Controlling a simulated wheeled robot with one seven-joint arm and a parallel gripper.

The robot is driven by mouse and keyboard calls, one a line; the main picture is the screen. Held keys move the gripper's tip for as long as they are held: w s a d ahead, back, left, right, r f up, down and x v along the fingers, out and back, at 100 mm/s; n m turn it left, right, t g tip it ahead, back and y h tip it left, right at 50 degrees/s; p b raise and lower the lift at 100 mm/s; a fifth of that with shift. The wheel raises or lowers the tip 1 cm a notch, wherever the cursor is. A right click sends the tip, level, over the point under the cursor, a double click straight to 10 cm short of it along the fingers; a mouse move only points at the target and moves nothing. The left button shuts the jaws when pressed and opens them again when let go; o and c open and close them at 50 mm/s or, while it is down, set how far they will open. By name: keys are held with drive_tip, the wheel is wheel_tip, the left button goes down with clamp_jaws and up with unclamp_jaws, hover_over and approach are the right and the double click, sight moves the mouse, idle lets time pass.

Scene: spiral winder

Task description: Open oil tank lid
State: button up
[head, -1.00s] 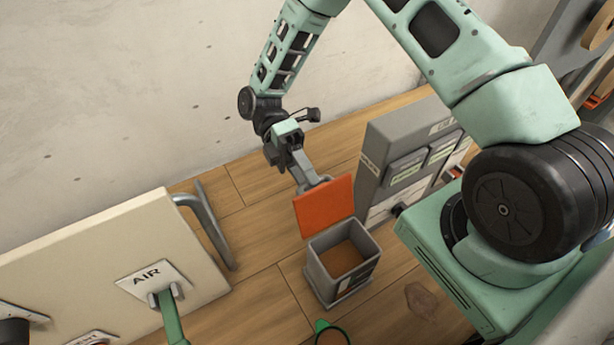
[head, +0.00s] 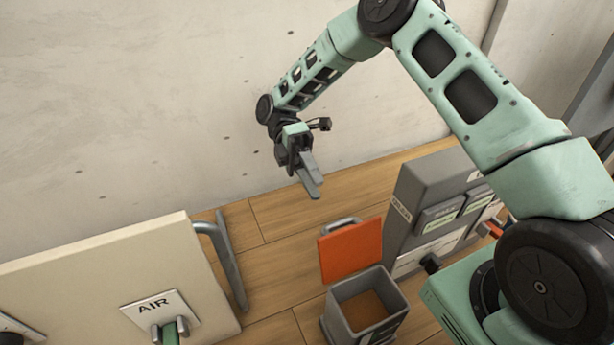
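The oil tank (head: 343,316) is a grey square box on the wooden floor, with brown contents showing inside. Its orange lid (head: 350,251) stands up at the tank's far side, open, with a grey handle (head: 342,223) along its top edge. My gripper (head: 314,191) is above and to the left of the lid, apart from it, pointing down. Nothing shows in its fingers. The fingers overlap in this view, so the gap between them cannot be made out.
A grey cabinet (head: 408,186) with labelled panels stands just right of the tank. A cream panel (head: 85,275) marked AIR, with a grey handle (head: 229,262), is at the lower left. A concrete wall (head: 130,100) is behind. Wooden floor (head: 280,237) is clear left of the lid.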

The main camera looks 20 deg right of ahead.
drive_tip(key=v, duration=0.3)
drive_tip(key=shift+b, duration=0.3)
drive_tip(key=shift+r, duration=0.1)
